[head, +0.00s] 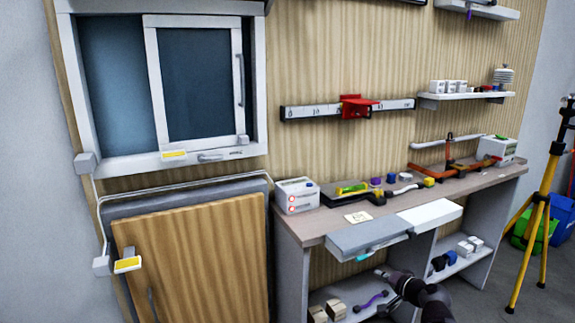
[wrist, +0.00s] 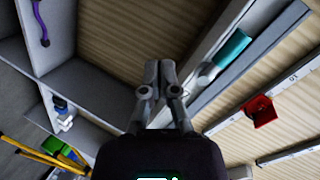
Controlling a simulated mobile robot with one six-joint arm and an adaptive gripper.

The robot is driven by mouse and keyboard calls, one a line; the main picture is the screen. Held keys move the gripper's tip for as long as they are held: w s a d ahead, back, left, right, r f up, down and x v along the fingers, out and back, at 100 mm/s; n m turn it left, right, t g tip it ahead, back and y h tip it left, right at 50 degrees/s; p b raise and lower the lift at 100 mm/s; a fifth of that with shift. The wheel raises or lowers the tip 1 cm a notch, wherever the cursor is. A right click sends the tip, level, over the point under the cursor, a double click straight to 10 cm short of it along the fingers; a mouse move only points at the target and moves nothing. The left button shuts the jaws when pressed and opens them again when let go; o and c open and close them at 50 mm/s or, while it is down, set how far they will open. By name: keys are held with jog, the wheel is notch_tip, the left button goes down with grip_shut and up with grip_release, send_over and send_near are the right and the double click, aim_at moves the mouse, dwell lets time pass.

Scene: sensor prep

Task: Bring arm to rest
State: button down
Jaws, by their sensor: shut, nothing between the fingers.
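My gripper (head: 384,275) is in front of the bench, below its worktop and near the opening of the lower shelves. In the wrist view my gripper (wrist: 159,68) has its two fingers together with nothing between them. My dark arm reaches in from the bottom edge of the head view. The gripper appears apart from the bench, though the exact gap is hard to tell.
The bench worktop (head: 310,228) holds tools and small boxes. A grey drawer-like panel (head: 350,238) with a teal piece (head: 362,258) juts out above my gripper. A purple-handled item (head: 372,300) lies on the lower shelf. A yellow tripod (head: 535,210) stands right.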

jog(key=s+a+f+n+g, duration=0.4)
jog(key=s+a+f+g, duration=0.15)
jog(key=a+f, duration=0.2)
jog(key=s+a+f+n+g+h, duration=0.3)
jog(key=s+f+g+h, duration=0.3)
jog(key=s, duration=0.3)
notch_tip(320, 180, up, 26)
jog(key=g+p, duration=0.1)
jog(key=p, duration=2.4)
jog(key=shift+d+r, duration=0.2)
jog(key=shift+w, duration=0.1)
